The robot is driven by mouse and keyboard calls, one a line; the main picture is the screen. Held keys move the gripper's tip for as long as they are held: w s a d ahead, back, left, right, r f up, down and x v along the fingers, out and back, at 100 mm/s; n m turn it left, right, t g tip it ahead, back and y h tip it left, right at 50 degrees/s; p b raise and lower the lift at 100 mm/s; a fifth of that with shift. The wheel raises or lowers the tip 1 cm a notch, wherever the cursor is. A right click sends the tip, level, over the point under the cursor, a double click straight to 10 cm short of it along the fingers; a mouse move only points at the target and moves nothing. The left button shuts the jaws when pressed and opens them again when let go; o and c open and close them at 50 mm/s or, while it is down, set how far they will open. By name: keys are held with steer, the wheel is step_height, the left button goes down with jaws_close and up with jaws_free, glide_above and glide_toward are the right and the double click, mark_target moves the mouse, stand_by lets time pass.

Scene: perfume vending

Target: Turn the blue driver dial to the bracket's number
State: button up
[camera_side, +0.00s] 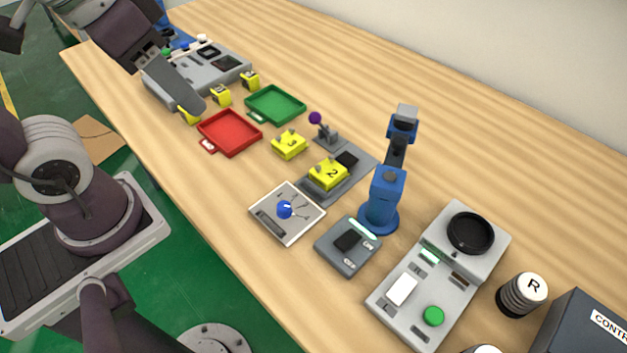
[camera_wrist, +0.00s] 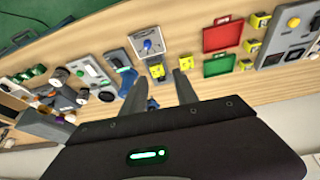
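The blue driver dial (camera_side: 285,209) sits on a white square panel (camera_side: 268,228) with marks around it; it also shows in the wrist view (camera_wrist: 147,43). The marks are too small to read. A yellow bracket marked 2 (camera_side: 328,174) rests on a grey fixture (camera_side: 360,175) beside the panel. A yellow block marked 3 (camera_side: 289,144) lies on the table beside that fixture. My gripper (camera_side: 193,103) is raised at the upper left in the side view, away from the dial. In the wrist view its two fingers (camera_wrist: 161,76) are apart with nothing held between them.
A blue robot-arm model (camera_side: 385,190) stands behind the dial panel, with a small grey device (camera_side: 347,246) nearby. Red (camera_side: 230,134) and green (camera_side: 275,105) trays and several yellow blocks lie to the left. A grey console (camera_side: 440,275) and a ribbed R cylinder (camera_side: 522,295) stand right.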

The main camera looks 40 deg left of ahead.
steer(key=shift+o, duration=0.8)
steer(key=w+d+f+m+g, duration=0.1)
steer(key=w+d+f+g, duration=0.1)
steer(key=w, duration=0.4)
steer(key=shift+w+d+f+m+g, duration=0.3)
steer(key=shift+d+f+m+g, duration=0.1)
steer(key=shift+f+g, duration=0.35)
steer(key=m+g+y, duration=0.3)
steer(key=g, duration=0.2)
glide_toward(284, 205)
steer(key=x, duration=0.8)
steer(key=shift+s+a+f, duration=0.1)
steer(key=shift+s+f, duration=0.05)
steer(key=shift+f, duration=0.2)
jaws_close()
